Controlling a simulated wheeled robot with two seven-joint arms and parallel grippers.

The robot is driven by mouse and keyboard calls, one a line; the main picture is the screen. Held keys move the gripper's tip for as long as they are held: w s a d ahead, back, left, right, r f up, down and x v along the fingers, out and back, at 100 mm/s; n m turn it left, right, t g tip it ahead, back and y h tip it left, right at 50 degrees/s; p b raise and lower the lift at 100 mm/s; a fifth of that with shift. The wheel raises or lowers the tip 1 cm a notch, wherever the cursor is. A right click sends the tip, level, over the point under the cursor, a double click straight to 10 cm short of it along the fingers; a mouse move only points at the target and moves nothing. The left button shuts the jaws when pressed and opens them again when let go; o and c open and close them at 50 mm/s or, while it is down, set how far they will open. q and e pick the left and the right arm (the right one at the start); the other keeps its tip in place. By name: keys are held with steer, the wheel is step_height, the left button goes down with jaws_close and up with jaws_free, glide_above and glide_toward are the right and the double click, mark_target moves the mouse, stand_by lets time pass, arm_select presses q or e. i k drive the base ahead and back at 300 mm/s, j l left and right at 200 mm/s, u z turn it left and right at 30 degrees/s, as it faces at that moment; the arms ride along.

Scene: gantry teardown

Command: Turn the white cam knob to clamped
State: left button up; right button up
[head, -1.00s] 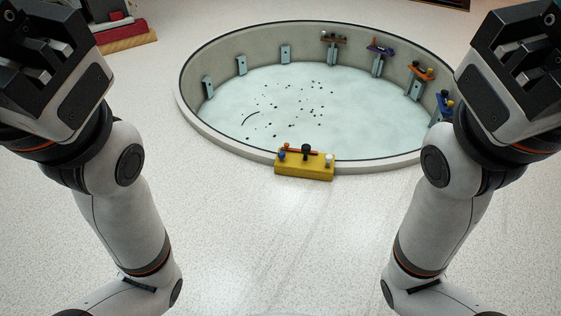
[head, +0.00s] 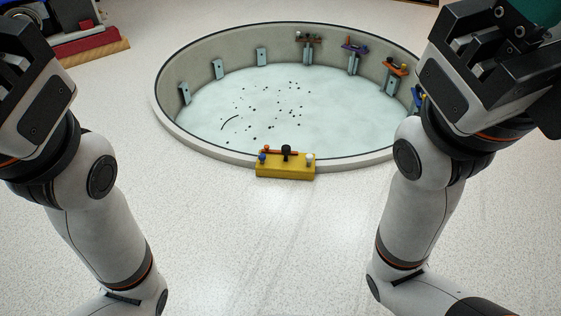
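The yellow block (head: 285,170) sits at the near rim of the round basin in the head view. The small white knob (head: 310,158) stands at its right end. A blue knob (head: 262,158) is at its left end, and a black knob on a stem (head: 286,152) rises in the middle, with an orange bar (head: 270,151) behind. Whether the white knob is clamped is too small to tell. My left gripper (head: 18,45) is raised at the upper left, and my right gripper (head: 462,45) at the upper right. Both are well apart from the block; their finger gaps are unclear.
The round basin (head: 160,110) has a pale floor with scattered dark bits. Grey brackets (head: 218,69) line its wall, some holding coloured knob units (head: 354,47). A red and wooden item (head: 92,45) lies at the upper left. The speckled floor before the block is clear.

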mark_target(310, 157)
steer(key=i+l+u, duration=0.2)
steer(key=i+u, duration=0.15)
steer(key=i, duration=0.15)
steer(key=i+l+u, duration=0.3)
steer(key=i+l, duration=0.05)
steer(key=i, duration=0.1)
